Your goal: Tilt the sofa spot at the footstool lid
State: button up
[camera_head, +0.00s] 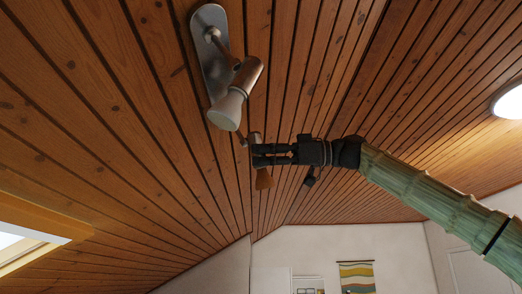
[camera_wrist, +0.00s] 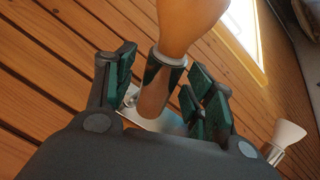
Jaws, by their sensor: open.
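My gripper (camera_head: 257,155) is open at the sloped wooden ceiling. In the wrist view its green-padded fingers (camera_wrist: 162,80) stand on either side of a spot lamp with a metal barrel (camera_wrist: 155,95) and an orange-tan flared shade (camera_wrist: 190,24). Whether a pad touches the barrel I cannot tell. In the head view this lamp's shade (camera_head: 263,180) hangs just below my fingers, which hide part of its body. I cannot tell from the pictures which lamp is the sofa spot. The footstool and its lid are not in view.
A nearer spot lamp (camera_head: 238,92) on a long metal plate (camera_head: 209,60) hangs above my gripper. Another pale-shaded spot (camera_wrist: 287,137) shows in the wrist view. A skylight (camera_head: 30,240) is at left, a round ceiling light (camera_head: 510,100) at right.

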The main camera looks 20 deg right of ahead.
jog(key=shift+w+a, duration=0.1)
jog(key=shift+a, duration=0.45)
